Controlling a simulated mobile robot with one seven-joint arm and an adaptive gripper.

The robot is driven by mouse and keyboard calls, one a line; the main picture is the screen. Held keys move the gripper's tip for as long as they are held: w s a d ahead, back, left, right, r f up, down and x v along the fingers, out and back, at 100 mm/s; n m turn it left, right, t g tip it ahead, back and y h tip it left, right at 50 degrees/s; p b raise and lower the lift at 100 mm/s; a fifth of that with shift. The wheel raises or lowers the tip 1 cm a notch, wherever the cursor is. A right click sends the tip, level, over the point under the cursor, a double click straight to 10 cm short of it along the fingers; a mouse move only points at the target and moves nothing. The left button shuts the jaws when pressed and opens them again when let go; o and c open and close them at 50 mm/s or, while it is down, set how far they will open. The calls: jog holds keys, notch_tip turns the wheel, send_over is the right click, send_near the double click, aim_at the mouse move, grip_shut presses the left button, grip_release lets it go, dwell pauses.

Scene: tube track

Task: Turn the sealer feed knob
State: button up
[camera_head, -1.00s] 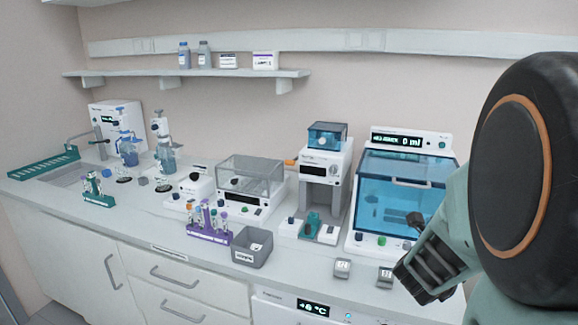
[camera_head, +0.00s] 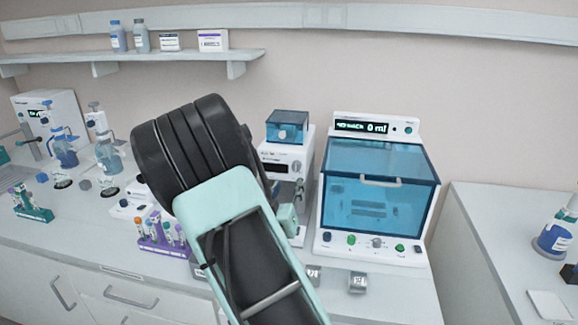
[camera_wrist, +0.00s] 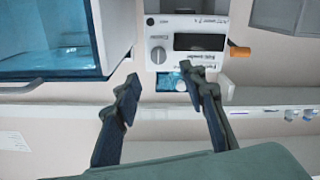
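The sealer (camera_head: 270,150) is a white machine with a blue see-through box on top. It stands at the centre of the head view, its lower left hidden by my arm. In the wrist view the sealer (camera_wrist: 200,22) appears upside down, with a dark display and a round grey knob (camera_wrist: 158,55) beside it. The knob also shows small in the head view (camera_head: 296,166). My gripper (camera_wrist: 160,88) is open and empty in the wrist view. Its fingers are apart, pointing at the sealer front, with the knob seen between them. I cannot tell how far off it is.
A blue-windowed cabinet (camera_head: 380,187) stands close to the right of the sealer. An orange tab (camera_wrist: 240,52) sticks out beside the sealer in the wrist view. A purple tube rack (camera_head: 160,246) stands left of my arm. Small weights (camera_head: 357,282) lie at the counter front.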

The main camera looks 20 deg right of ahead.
aim_at(296, 168)
jog(key=p+x, duration=0.2)
jog(key=x, duration=0.8)
jog(key=shift+d, duration=0.2)
grip_shut()
jog(key=shift+b, duration=0.4)
